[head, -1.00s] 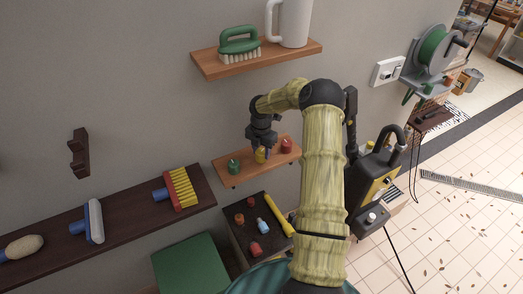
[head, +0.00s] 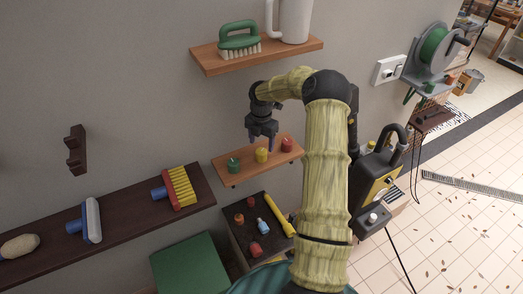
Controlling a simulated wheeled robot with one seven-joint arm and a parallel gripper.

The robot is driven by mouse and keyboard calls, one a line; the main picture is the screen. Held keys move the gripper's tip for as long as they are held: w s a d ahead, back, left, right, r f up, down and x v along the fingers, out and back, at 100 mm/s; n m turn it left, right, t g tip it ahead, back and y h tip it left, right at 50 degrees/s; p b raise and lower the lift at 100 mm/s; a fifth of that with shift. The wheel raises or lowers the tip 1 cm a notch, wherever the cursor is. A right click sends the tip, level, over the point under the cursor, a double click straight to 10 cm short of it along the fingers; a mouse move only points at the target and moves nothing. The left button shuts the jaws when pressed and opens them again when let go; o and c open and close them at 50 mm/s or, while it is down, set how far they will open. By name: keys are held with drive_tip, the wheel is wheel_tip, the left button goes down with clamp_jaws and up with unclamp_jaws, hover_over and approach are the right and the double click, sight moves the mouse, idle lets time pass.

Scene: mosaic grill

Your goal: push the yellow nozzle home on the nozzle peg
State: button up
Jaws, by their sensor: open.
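The yellow nozzle (head: 261,155) stands upright on the small wooden shelf (head: 222,173), between a green nozzle (head: 234,166) on its left and a red nozzle (head: 287,145) on its right. The nozzle peg itself is not visible, and I cannot tell how far down the yellow nozzle sits. My gripper (head: 262,143) points down just above the yellow nozzle. It is open and empty, with a small gap seeming to lie between its fingertips and the nozzle's top.
An upper shelf (head: 300,53) with a green brush (head: 239,40) and a white jug (head: 290,20) is above my arm. Below is a dark tray (head: 236,219) with several small parts and a yellow tube (head: 280,215). A black-and-yellow machine (head: 376,176) stands to the right.

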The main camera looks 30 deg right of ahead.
sight(262, 151)
drive_tip(key=shift+w+r+b, duration=0.1)
drive_tip(key=shift+r+b, duration=0.2)
drive_tip(key=shift+r, duration=1.2)
drive_tip(key=shift+s, duration=0.2)
drive_tip(key=shift+w, duration=0.15)
drive_tip(key=shift+f, duration=0.1)
